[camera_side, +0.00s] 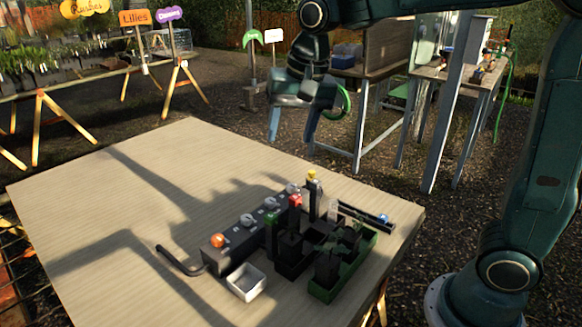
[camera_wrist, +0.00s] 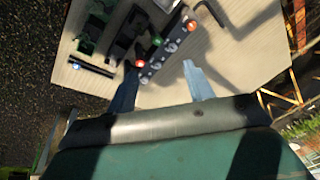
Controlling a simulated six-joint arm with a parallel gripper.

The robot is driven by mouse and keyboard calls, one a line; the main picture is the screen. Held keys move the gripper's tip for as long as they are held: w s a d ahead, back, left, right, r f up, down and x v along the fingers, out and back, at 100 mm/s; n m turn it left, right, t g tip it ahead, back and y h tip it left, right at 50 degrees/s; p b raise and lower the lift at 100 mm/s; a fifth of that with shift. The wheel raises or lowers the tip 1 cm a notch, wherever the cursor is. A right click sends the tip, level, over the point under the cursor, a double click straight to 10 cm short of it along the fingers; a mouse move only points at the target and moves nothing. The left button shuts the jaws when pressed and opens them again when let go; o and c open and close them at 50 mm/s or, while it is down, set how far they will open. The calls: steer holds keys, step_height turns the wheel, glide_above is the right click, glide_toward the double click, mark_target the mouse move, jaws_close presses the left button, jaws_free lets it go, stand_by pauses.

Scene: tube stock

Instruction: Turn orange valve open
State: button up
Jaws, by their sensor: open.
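The orange valve (camera_side: 217,240) is a round knob on top of the near left end of a dark grey manifold block (camera_side: 232,254) on the table. In the wrist view the orange valve (camera_wrist: 192,25) shows near the top, beyond my fingertips. Grey-white knobs (camera_side: 247,219) sit in a row along the same block. My gripper (camera_side: 292,126) is open and empty, high above the far side of the table and well apart from the valve. Its two fingers (camera_wrist: 161,70) are spread in the wrist view. The valve's exact turn angle is too small to tell.
A white open box (camera_side: 246,282) stands in front of the block, and a dark bent pipe (camera_side: 182,262) lies at its left end. Dark and green trays (camera_side: 325,292) with upright posts, one red-topped (camera_side: 295,201) and one yellow-topped (camera_side: 312,175), crowd the right. The table's left is clear.

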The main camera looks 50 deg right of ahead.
steer(key=w+a+f+m+g, duration=0.1)
steer(key=w+a+f+m, duration=0.3)
steer(key=w+f, duration=0.5)
steer(key=m+g, duration=0.2)
steer(key=m, duration=0.2)
glide_above(217, 238)
step_height(217, 238, down, 8)
steer(key=f, duration=0.1)
step_height(217, 238, down, 14)
steer(key=shift+r, duration=0.15)
steer(key=c, duration=1)
